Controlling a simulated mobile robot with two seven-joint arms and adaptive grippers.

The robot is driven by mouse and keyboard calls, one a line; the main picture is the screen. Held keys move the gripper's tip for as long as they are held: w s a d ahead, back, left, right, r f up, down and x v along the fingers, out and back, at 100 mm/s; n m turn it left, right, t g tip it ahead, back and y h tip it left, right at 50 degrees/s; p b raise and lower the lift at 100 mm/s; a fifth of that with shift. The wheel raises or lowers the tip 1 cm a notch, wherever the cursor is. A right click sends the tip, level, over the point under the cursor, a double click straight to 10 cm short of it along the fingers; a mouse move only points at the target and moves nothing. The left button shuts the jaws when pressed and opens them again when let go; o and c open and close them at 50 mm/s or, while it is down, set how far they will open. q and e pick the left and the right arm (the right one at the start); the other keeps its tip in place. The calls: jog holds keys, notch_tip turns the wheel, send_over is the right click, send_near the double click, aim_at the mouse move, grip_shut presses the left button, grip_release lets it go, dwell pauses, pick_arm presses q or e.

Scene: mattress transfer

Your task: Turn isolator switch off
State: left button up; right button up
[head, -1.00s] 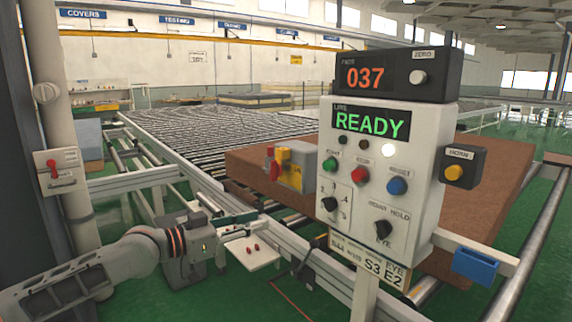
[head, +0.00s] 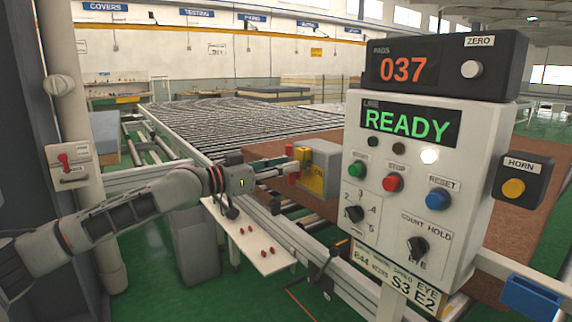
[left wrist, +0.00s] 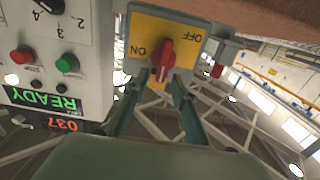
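The isolator switch is a grey box (head: 322,160) with a yellow plate, beside the control panel in the head view. In the left wrist view its yellow plate (left wrist: 190,38) reads ON at left and OFF at upper right, with the lettering upside down. Its red knob (left wrist: 163,60) stands near upright in the picture, slightly tilted. My left gripper (head: 282,172) is just left of the box. In the left wrist view its two teal fingers (left wrist: 155,88) are apart, on either side of the knob's lower end. No clear contact shows. My right gripper is not in view.
The control panel (head: 400,150) shows READY, with a counter (head: 403,69) reading 037 above. A brown mattress-like slab (head: 520,220) lies behind it. A white shelf with red buttons (head: 262,245) is below my left arm. Another red-lever switch (head: 65,162) is on the left post.

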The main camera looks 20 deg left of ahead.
pick_arm(q)
jog(key=shift+w+d, duration=0.25)
jog(key=shift+w, duration=0.1)
grip_shut()
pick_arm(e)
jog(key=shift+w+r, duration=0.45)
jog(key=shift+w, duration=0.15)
